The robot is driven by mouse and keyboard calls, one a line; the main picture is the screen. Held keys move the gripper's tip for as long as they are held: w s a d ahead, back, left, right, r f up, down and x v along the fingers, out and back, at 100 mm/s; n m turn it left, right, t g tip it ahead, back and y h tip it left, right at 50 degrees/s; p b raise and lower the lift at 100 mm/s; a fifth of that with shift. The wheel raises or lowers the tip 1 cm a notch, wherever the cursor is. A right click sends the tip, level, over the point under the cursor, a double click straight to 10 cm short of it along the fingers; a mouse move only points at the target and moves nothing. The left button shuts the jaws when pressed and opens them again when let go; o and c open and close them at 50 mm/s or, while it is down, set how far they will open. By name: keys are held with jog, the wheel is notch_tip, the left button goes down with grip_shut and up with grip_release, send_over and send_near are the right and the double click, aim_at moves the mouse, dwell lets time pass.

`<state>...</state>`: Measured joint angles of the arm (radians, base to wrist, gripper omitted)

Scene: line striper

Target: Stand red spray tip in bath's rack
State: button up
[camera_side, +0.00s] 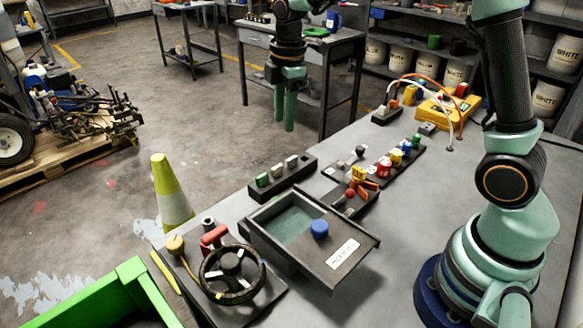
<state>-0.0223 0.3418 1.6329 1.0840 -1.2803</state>
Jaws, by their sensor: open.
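A red tip (384,168) stands at the near end of a dark strip (371,179), in a row with blue, yellow and green ones; I take it as the red spray tip. The bath (268,222) is a dark open box with teal liquid at the table's front left. My gripper (284,112) is open and empty, with green fingers pointing down, high and apart from the tips and bath.
A holder with several pale and green pieces (277,173) lies behind the bath. A small stand with red and orange parts (352,194) sits between bath and tips. A black handwheel (232,274) is front left. A yellow device with hoses (447,108) is at the back.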

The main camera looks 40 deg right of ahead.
aim_at(277, 166)
jog(key=shift+w+a+f+n+g, duration=0.15)
jog(key=shift+w+f+n, duration=0.35)
jog(key=shift+f, duration=1.9)
jog(key=shift+w+d+f+n+g, duration=0.15)
jog(key=shift+w+f+n, duration=0.3)
jog(key=shift+f, duration=1.95)
jog(key=shift+w+a+f+n+g, duration=0.2)
jog(key=shift+w+f+n, duration=0.25)
jog(key=shift+f, duration=1.95)
jog(key=shift+s, duration=0.1)
grip_shut()
jog(key=shift+r, duration=0.75)
jog(key=shift+r, duration=2.35)
